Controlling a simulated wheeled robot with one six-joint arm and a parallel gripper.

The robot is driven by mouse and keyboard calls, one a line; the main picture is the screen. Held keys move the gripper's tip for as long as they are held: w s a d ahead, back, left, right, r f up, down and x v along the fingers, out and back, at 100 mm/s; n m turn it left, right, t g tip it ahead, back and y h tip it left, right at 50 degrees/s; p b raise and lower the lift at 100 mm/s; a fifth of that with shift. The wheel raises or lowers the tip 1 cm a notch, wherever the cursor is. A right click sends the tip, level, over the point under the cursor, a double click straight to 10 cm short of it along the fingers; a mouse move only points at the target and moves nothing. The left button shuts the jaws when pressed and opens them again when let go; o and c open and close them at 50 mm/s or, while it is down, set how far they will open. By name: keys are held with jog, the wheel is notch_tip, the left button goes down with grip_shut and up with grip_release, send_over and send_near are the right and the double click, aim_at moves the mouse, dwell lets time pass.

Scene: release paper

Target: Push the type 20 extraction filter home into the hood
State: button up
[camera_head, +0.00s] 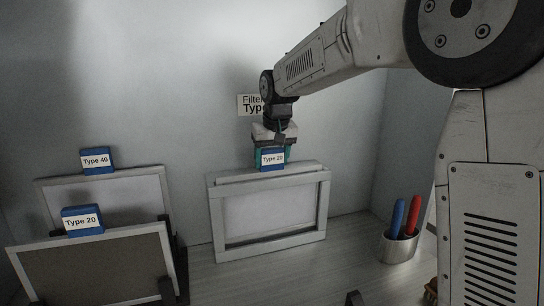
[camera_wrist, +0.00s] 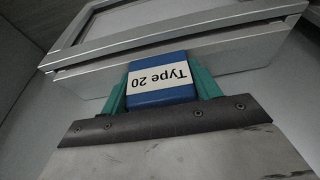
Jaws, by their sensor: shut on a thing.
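My gripper (camera_head: 272,153) is shut on the blue "Type 20" tab (camera_wrist: 158,78), with one green finger on each side of it. The tab tops a pale-framed filter, whose top bar (camera_head: 262,172) shows above and along the top of the hood's light frame (camera_head: 321,215). In the wrist view the filter's bar (camera_wrist: 225,60) lies close alongside the hood frame's bar (camera_wrist: 190,32), with a dark line between them. A pale panel fills the hood frame's opening. Most of the held filter is hidden, so how deep it sits cannot be told.
Another "Type 20" filter (camera_head: 95,268) with a brown-grey mesh and a "Type 40" filter (camera_head: 115,190) stand in dark supports at left. A metal cup (camera_head: 397,247) with blue and red handles stands at right. A partly hidden "Filter Type" sign (camera_head: 246,104) is on the back wall.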

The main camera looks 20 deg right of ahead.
jog(key=shift+f, duration=1.25)
jog(key=o, duration=1.6)
jog(key=shift+o, duration=0.2)
jog(key=v, duration=0.7)
jog(key=shift+s+r, duration=0.15)
jog(key=shift+r, duration=0.2)
